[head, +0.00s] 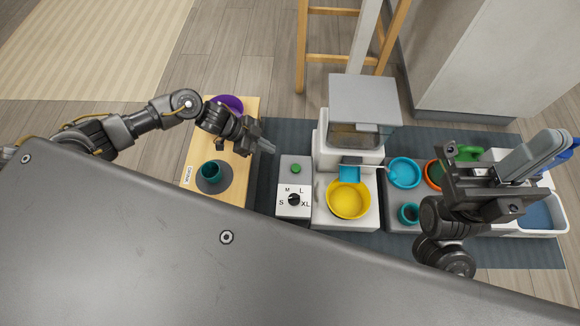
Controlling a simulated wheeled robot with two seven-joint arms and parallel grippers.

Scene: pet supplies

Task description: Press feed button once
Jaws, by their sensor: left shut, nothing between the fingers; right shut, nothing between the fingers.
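The feed button is a small green button (296,169) on the grey upper part of a control box (284,161). Below it on the box is a white dial panel (288,212) with a black knob and the letters S, M, L and XL. My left gripper (268,147) is shut and empty, just up and left of the green button, apart from it in the picture. Its height above the box is hard to tell. My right gripper (520,160) is shut and empty over the right end of the mat, far from the button.
A feeder (364,100) with a yellow bowl (348,199) stands right of the control box. A wooden board (240,185) with a purple bowl (228,103) and a teal cup (211,170) lies left. Blue bowls (405,173) and a white tub (556,222) are at the right.

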